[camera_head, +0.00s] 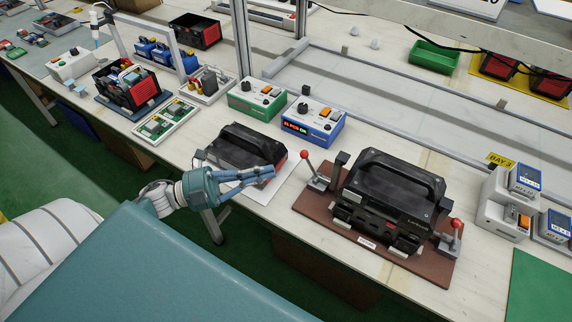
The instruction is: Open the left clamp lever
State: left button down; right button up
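The left clamp lever (306,161) has a red ball on a thin rod and stands tilted up at the left edge of the brown base plate (334,222). A black power station (386,203) with a top handle sits on that plate. The right clamp lever (455,229), also red-tipped, stands at its right side. My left gripper (276,172) is to the left of the left lever, apart from it, in front of another black unit. Its fingers point right and lie nearly edge-on, so their opening is unclear. My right gripper does not show.
A second black unit (243,147) lies on a white sheet behind my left gripper. A blue box (313,123) with a red display and a green box (257,100) stand behind. Grey testers (501,206) stand at right. A metal post (242,40) rises behind.

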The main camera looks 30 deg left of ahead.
pick_arm(q)
jog(key=shift+v, duration=1.5)
